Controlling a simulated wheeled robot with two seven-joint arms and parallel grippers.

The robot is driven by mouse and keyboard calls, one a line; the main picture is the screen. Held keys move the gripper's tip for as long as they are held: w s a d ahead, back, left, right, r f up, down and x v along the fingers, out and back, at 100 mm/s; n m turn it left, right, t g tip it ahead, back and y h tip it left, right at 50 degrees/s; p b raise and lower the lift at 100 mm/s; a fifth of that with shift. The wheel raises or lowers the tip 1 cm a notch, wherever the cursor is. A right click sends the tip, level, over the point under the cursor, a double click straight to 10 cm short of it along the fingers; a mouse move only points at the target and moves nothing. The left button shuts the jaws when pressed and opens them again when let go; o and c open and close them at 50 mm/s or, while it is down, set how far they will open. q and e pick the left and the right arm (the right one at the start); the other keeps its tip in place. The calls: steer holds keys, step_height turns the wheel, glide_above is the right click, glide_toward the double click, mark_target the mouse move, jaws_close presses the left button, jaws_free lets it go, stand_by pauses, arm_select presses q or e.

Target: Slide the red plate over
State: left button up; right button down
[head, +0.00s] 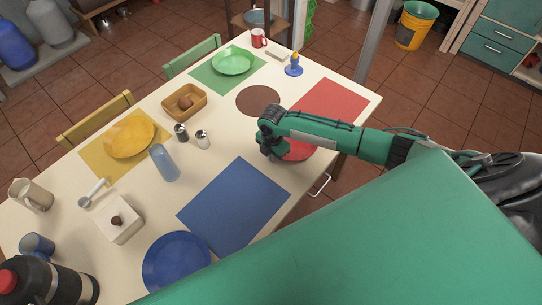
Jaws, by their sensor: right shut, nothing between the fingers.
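The red plate (300,150) lies on the table near its right edge, partly hidden under my right arm. A red mat (332,103) lies bare just beyond the plate, toward the upper right. My right gripper (272,152) points down at the plate's left edge, with its fingers shut and empty. Whether the fingertips touch the plate or the table cannot be told. My left gripper is not in view.
A brown round mat (259,100) lies beyond the gripper. A blue mat (235,205) and a blue plate (176,262) are nearer. Salt and pepper shakers (202,139), a blue glass (164,163) and a wooden bowl (185,102) stand left.

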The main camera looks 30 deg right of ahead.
mark_target(294, 141)
steer(key=w+d, duration=0.1)
steer(key=d, duration=0.2)
steer(key=w+d+b, duration=0.1)
steer(key=d, duration=0.3)
steer(key=w+d+b, duration=0.1)
steer(key=w+d, duration=0.1)
steer(key=d, duration=0.2)
steer(key=shift+f, duration=0.15)
steer(key=w+d+b, duration=0.1)
steer(key=d, duration=0.3)
steer(key=w+d+b, duration=0.2)
steer(key=d, duration=0.1)
steer(key=w+d+b, duration=0.1)
steer(key=d+b, duration=0.1)
steer(key=d, duration=0.2)
steer(key=shift+w+d, duration=0.2)
steer(key=shift+d, duration=0.1)
steer(key=shift+w+d, duration=0.1)
steer(key=shift+d, duration=0.25)
steer(key=shift+r, duration=0.2)
